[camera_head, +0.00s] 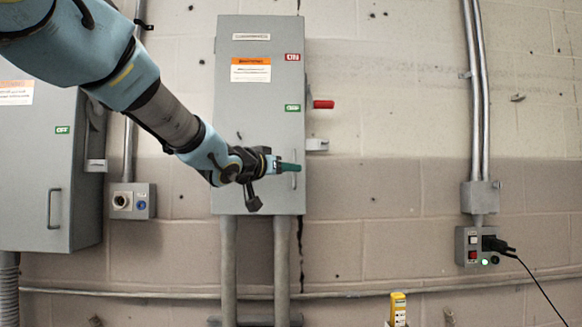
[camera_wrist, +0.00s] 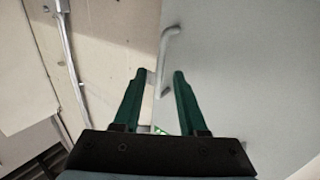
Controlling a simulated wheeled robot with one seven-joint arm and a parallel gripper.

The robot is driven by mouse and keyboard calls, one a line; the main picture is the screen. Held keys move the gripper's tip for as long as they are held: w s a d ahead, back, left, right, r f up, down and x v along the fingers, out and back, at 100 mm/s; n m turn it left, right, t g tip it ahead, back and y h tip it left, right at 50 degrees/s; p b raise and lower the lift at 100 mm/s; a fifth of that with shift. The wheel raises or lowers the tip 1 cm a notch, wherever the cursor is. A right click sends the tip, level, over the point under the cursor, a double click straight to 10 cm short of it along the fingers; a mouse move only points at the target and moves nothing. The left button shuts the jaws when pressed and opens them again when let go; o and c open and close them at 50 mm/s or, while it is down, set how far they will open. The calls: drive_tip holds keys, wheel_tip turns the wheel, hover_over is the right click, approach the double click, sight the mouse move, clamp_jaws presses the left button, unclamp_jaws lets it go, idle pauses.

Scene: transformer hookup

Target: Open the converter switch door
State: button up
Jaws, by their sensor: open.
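The grey switch box (camera_head: 260,110) hangs on the wall in the middle of the head view, with its door shut. Its name plate is too small to read. A red lever (camera_head: 323,104) sticks out on its right side, level with the green label. My gripper (camera_head: 291,167) is open in front of the lower right of the door, by the handle. In the wrist view, the door (camera_wrist: 240,70) fills the right, and its bar handle (camera_wrist: 166,52) shows between the two green fingertips of my gripper (camera_wrist: 159,75). I cannot tell whether the fingers touch the handle.
Another grey box (camera_head: 30,160) with its own handle stands at the left. A small socket box (camera_head: 132,201) sits between the two. A control box (camera_head: 480,246) with a plugged-in black cable is at the right. A yellow device (camera_head: 398,309) shows at the bottom. The wall right of the door is mostly clear.

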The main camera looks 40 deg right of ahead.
drive_tip(key=shift+x, duration=1.35)
drive_tip(key=shift+c, duration=0.3)
clamp_jaws()
